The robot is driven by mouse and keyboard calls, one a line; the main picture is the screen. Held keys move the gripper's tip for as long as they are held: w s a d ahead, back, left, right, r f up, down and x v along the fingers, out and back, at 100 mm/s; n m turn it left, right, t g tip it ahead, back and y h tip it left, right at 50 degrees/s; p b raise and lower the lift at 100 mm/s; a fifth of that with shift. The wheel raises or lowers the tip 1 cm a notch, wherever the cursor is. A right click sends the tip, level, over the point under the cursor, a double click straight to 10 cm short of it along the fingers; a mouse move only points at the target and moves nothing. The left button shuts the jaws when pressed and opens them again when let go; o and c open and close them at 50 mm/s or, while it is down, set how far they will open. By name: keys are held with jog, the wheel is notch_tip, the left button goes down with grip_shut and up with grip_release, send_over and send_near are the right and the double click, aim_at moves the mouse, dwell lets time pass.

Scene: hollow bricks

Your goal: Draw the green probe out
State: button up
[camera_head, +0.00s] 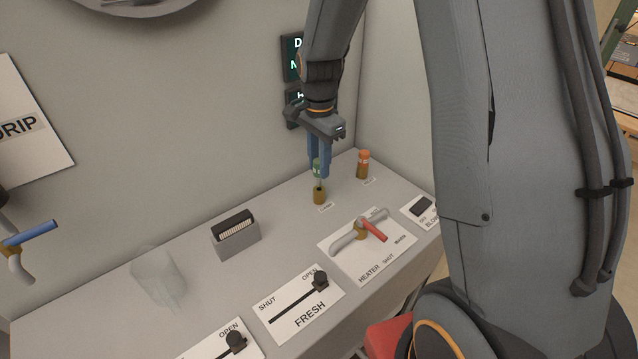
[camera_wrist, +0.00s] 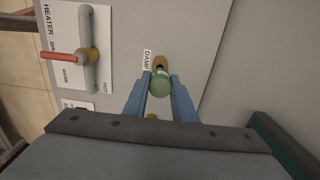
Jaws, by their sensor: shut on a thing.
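The green probe (camera_head: 317,165) is between the two blue fingers of my gripper (camera_head: 319,172). My gripper is shut on it and points down. In the wrist view the green probe (camera_wrist: 160,82) shows its round end between the fingertips (camera_wrist: 160,88). A brass socket (camera_head: 319,195) stands on the bench just below, with a dark opening at its top. The green part is above the socket, apart from its rim. I cannot tell whether a thin stem still reaches into the opening. The socket also shows in the wrist view (camera_wrist: 158,61) beside a DAMP label (camera_wrist: 147,60).
An orange-capped probe (camera_head: 363,158) stands in a brass socket close to the right. A heater valve with a red handle (camera_head: 374,231) is in front. A grey block with a black top (camera_head: 235,238) and a clear glass vessel (camera_head: 160,279) stand left. The wall is behind.

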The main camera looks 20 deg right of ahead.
jog(key=shift+r+p, duration=1.85)
jog(key=shift+r, duration=0.7)
grip_shut()
jog(key=s+r+p, duration=0.1)
jog(key=s+r, duration=0.1)
jog(key=s, duration=0.4)
jog(key=shift+f, duration=0.1)
